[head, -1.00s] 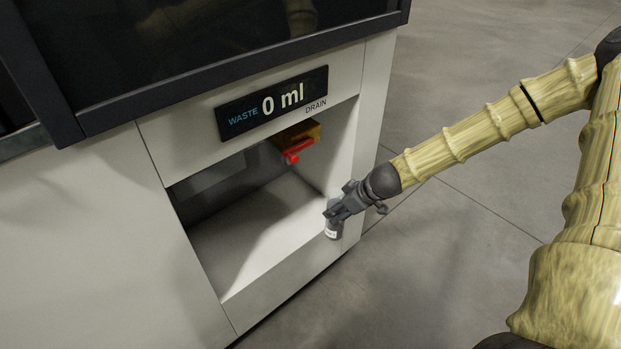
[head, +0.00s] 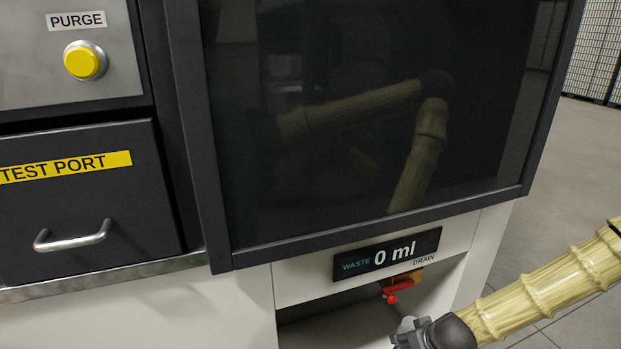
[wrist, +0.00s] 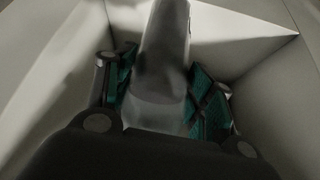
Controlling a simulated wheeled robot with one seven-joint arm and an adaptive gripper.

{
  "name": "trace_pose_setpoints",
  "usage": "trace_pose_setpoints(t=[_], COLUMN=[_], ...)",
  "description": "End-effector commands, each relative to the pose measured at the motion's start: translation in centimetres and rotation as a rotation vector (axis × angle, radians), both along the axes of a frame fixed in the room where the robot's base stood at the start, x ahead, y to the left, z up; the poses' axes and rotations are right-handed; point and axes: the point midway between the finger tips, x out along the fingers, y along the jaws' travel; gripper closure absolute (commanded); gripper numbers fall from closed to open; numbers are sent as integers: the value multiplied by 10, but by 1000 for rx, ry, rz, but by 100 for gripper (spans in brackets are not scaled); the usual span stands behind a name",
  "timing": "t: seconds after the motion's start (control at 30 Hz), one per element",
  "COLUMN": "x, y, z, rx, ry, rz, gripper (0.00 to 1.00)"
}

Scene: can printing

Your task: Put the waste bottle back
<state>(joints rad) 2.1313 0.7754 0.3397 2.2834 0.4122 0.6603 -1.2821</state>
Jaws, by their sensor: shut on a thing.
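My gripper (head: 408,338) is shut on the waste bottle at the right side of the open bay under the waste display. In the head view the pale top of the bottle (head: 407,323) shows just above the fingers; the rest is hidden or cut off. In the wrist view the grey bottle (wrist: 162,60) stands between the teal-padded fingers (wrist: 160,92), with pale bay walls around it. The bay (head: 340,332) shows only its upper part, dark at the left. The red drain valve (head: 398,290) hangs under the display, behind and above the bottle. Whether the bottle touches the bay floor cannot be told.
The display (head: 388,254) reads "WASTE 0 ml", with "DRAIN" at its lower right. A dark glass panel (head: 370,120) juts out above it. At the left are a yellow purge button (head: 85,61) and a test port drawer (head: 80,200). Open floor lies at the right.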

Motion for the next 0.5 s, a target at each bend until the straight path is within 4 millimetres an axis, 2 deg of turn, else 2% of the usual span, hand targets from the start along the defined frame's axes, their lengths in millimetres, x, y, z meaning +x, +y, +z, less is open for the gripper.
trace_pose_setpoints(t=[0.03, 0.5], x=[-1, -13], y=[7, 52], z=[14, 64], rx=[-4, -4], ry=[0, -1], rz=[-12, -161], gripper=[93, 93])
